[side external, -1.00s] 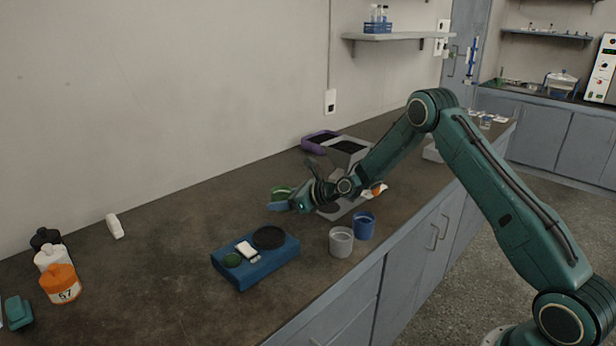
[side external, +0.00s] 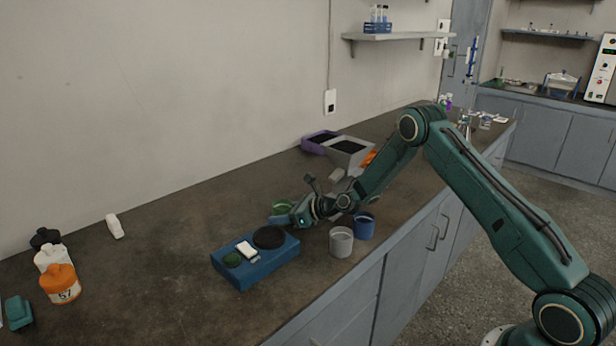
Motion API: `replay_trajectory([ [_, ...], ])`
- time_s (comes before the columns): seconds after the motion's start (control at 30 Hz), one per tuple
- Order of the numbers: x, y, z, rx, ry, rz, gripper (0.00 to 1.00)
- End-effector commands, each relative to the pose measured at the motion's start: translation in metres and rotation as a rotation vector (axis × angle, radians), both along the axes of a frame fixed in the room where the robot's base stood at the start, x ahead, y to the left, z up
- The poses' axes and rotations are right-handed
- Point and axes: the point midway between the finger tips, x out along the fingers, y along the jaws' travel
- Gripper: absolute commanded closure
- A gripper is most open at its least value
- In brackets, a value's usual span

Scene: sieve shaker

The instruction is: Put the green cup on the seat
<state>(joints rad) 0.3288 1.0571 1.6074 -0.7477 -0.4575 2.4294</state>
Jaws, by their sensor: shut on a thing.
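The green cup (side external: 283,207) shows behind my gripper (side external: 281,217), which is shut on it. My fingers and wrist hide the cup's lower part. The blue sieve shaker base (side external: 262,268) stands on the bench, with a round black seat (side external: 269,237) on its top. The cup is just behind the seat in the picture, a little to its right. I cannot tell exactly how high it is held.
A grey cup (side external: 341,242) and a blue cup (side external: 364,226) stand right of the shaker, close to my wrist. A grey bin (side external: 346,148) and a purple tray (side external: 318,142) are behind.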

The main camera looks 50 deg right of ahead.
Motion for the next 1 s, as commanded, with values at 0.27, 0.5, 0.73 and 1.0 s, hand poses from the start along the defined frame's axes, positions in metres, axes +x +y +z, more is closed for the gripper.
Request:
replay_trajectory([
  [0.27,0.000,0.000,-0.003,0.000,0.000,0.000,0.34],
  [0.5,0.000,0.000,-0.003,0.000,0.000,0.000,0.30],
  [0.73,0.000,0.000,0.001,-0.001,0.000,0.000,0.30],
  [1.0,-0.017,-0.008,0.008,0.000,0.001,-0.002,0.30],
])
